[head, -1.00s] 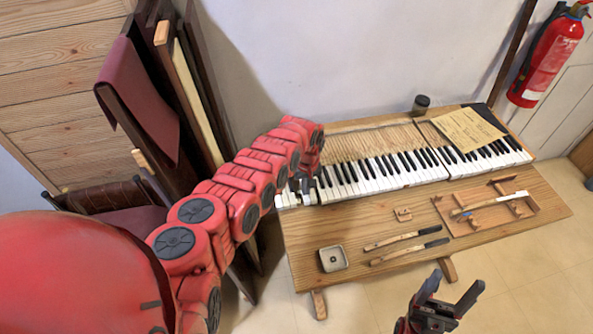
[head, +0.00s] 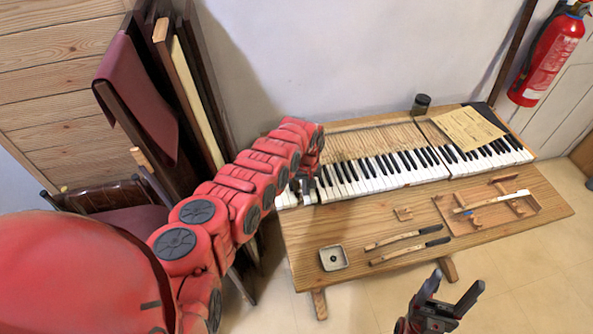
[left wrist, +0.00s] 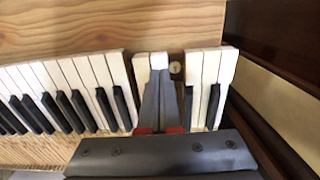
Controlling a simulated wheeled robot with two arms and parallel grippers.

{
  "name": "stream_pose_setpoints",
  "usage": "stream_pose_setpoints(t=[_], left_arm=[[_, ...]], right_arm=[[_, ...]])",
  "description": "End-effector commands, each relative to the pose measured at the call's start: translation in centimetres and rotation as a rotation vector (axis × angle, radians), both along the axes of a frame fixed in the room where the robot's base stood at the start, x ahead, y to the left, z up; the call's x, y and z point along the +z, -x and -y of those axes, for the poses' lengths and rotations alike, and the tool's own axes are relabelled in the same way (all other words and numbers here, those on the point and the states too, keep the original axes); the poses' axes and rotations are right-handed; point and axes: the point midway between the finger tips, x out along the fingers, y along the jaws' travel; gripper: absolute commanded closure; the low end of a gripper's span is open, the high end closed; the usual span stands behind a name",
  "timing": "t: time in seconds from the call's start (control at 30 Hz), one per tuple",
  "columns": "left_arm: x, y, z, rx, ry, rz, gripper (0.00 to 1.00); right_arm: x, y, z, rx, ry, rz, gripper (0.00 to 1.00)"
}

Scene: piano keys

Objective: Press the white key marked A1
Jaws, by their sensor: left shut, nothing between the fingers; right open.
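The row of white and black piano keys (head: 372,184) runs along the wooden bench. My left gripper (head: 305,190) is over the keyboard's left end, and its arm hides part of the keys there. In the left wrist view, its fingers (left wrist: 159,82) are shut and empty, over or against a white key (left wrist: 158,60) whose front end shows just beyond the tips. I cannot tell whether they touch it. A small round disc (left wrist: 175,68) with an unclear mark lies beside that key. No A1 label is readable. My right gripper (head: 455,284) is open and empty, in front of the bench.
The wooden bench (head: 400,218) holds a small square dish (head: 333,258), two handled tools (head: 408,251), a shallow tray (head: 520,212), a paper sheet (head: 468,129) and a dark jar (head: 421,104). Upright dark panels (head: 185,100) stand left of the keyboard.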

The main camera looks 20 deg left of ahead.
Motion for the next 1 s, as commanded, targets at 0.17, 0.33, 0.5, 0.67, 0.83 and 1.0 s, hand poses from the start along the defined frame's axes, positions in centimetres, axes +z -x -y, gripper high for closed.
stream_pose_setpoints(t=[0.17, 0.33, 0.5, 0.67, 0.83, 1.0], left_arm=[[-0.9, 0.0, 0.0, 0.001, 0.000, 0.000, 1.00], [-1.6, 0.0, 0.0, 0.001, 0.000, -0.001, 1.00], [-1.6, 0.0, 0.0, 0.000, 0.000, 0.000, 1.00], [-1.1, 0.0, 0.0, 0.000, 0.000, 0.000, 1.00], [0.3, 0.0, 0.0, 0.000, 0.000, 0.000, 1.00], [1.5, 0.0, 0.0, 0.000, 0.000, -0.001, 1.00]], right_arm=[[-0.8, 0.0, 0.0, 0.000, 0.000, 0.000, 0.33], [-1.3, 0.0, 0.0, 0.000, 0.000, 0.000, 0.33], [-1.3, 0.0, 0.0, 0.000, 0.000, 0.000, 0.33], [-0.8, 0.0, 0.0, 0.000, 0.000, 0.000, 0.33], [0.7, 0.0, 0.0, 0.000, 0.000, 0.000, 0.33], [2.0, 0.0, 0.0, 0.000, 0.000, 0.000, 0.33]])
